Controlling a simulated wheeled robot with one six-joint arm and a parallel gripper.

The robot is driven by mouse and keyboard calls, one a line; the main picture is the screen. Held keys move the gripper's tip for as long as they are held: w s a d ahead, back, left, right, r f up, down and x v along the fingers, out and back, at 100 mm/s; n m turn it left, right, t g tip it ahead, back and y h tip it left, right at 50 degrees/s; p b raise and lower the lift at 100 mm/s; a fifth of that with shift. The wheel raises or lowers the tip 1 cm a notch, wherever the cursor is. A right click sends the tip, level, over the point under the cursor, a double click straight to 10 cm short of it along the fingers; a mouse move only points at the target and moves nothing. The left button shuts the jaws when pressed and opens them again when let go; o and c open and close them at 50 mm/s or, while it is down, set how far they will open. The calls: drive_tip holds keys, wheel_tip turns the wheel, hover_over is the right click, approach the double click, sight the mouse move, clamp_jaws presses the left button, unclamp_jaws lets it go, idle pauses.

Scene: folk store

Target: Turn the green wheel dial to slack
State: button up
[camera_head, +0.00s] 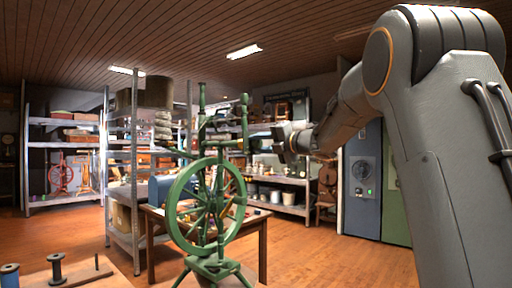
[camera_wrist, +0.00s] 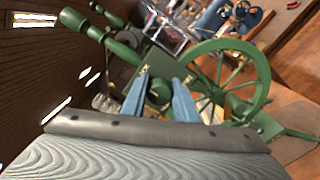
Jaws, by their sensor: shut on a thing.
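A green spinning wheel stands in the middle of the head view, with its large spoked wheel (camera_head: 171,212) upright and turned posts above it. In the wrist view the spoked wheel (camera_wrist: 262,72) is at the right. A small round green knob (camera_wrist: 159,90) sits between the two blue fingers of my gripper (camera_wrist: 161,84), which is shut on it. In the head view my gripper (camera_head: 283,142) is up and to the right of the spoked wheel, partly hidden by my own arm. No slack marking is readable on the knob.
A wooden table (camera_head: 262,224) stands behind the spinning wheel. A bench with spools (camera_head: 56,270) is at the lower left. Metal shelves (camera_head: 62,121) line the back, and blue-grey and green cabinets (camera_head: 362,180) stand at the right. Open wooden floor lies between them.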

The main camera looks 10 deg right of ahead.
sight(261, 143)
drive_tip(key=o, duration=1.1)
drive_tip(key=shift+c, duration=0.2)
drive_tip(key=shift+s+d, duration=0.1)
drive_tip(key=v, duration=0.7)
drive_tip(key=shift+s+d, duration=0.2)
